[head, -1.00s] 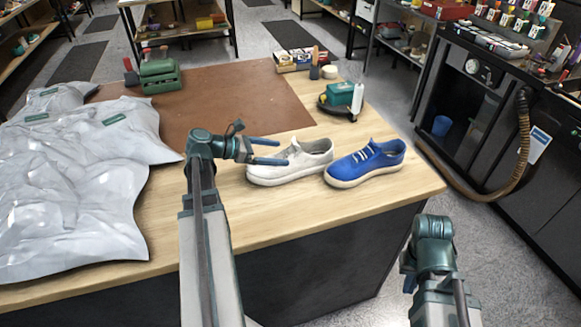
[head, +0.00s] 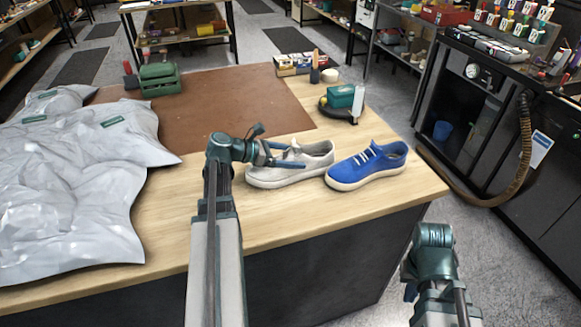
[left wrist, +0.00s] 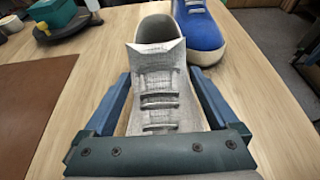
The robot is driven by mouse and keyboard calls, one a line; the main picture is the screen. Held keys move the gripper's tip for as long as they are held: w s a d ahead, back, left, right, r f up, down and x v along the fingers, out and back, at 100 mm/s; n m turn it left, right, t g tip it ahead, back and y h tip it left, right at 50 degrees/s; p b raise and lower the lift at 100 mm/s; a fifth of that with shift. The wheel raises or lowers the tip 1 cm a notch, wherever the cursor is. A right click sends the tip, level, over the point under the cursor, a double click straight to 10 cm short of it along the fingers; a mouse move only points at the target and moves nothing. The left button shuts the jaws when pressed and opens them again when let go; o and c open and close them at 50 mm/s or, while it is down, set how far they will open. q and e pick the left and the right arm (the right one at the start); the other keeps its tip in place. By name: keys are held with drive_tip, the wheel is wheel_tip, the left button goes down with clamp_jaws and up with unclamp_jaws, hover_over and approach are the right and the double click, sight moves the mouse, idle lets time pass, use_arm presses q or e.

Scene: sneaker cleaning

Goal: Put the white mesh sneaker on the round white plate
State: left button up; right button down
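The white mesh sneaker (head: 300,172) stands on the wooden table, left of a blue sneaker (head: 366,166). In the left wrist view the white sneaker (left wrist: 158,85) points its laces and toe toward my gripper. My left gripper (head: 297,156) is open, with one blue finger on each side of the shoe's front part; in the left wrist view the gripper (left wrist: 158,82) straddles the laces. Whether the fingers touch the shoe is unclear. My right gripper (head: 410,287) is mostly hidden below its arm, off the table's right side. I see no round white plate.
A dark round holder (head: 337,112) with a green box stands behind the sneakers. A brown mat (head: 215,105) covers the back middle. Crumpled grey bags (head: 70,190) fill the left. The table front is clear. A dark machine (head: 490,110) with a hose stands right.

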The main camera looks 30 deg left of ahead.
use_arm(q)
drive_tip(key=c, duration=1.2)
drive_tip(key=shift+r, duration=0.15)
wheel_tip(320, 180, up, 10)
drive_tip(key=p, duration=1)
drive_tip(key=shift+c, duration=0.2)
drive_tip(key=shift+w, duration=0.1)
